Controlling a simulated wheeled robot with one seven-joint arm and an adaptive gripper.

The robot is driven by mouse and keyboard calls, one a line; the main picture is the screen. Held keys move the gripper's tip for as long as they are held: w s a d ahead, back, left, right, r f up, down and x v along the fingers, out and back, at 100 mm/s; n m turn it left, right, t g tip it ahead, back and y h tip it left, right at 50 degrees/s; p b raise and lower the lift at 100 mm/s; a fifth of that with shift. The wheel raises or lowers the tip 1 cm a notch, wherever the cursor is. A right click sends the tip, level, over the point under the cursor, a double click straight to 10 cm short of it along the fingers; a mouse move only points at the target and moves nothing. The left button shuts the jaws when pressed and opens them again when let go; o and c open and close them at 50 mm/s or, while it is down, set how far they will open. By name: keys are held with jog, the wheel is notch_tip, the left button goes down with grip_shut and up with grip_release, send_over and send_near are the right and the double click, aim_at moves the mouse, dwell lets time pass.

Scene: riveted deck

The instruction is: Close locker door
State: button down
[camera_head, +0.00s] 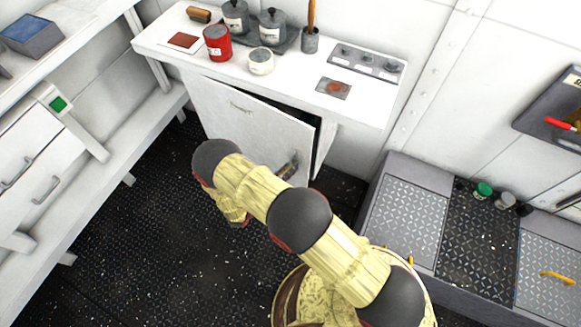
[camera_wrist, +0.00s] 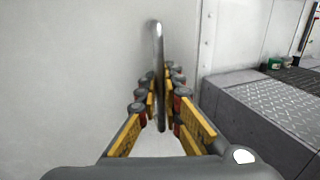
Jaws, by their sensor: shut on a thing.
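The white locker door (camera_head: 235,120) is under the white counter in the head view. It stands ajar, with a dark gap along its top and right edge. In the wrist view the door's pale face (camera_wrist: 75,80) fills the left and middle. A metal bar handle (camera_wrist: 158,40) stands upright on it. My gripper (camera_wrist: 160,88) is shut on this handle, with a row of finger pads on each side of it. In the head view my gripper (camera_head: 288,167) shows small and dark near the door's right side, partly hidden by my arm.
The counter (camera_head: 290,85) holds several canisters, a red tin (camera_head: 217,43) and a control panel. A low grey bench with tread-plate lids (camera_head: 410,215) stands to the right, also seen in the wrist view (camera_wrist: 285,105). White shelving (camera_head: 80,150) lines the left. Dark floor (camera_head: 130,230) lies open between.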

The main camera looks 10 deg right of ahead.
jog(key=x, duration=0.4)
jog(key=w+x, duration=0.1)
jog(key=x, duration=0.1)
jog(key=shift+w+a, duration=0.15)
jog(key=shift+a, duration=0.1)
jog(key=shift+w+r, duration=0.15)
jog(key=shift+w, duration=0.1)
jog(key=c, duration=2)
grip_release()
jog(key=shift+w+d, duration=0.1)
jog(key=shift+d, duration=0.2)
send_near(295, 160)
jog(key=shift+x, duration=0.8)
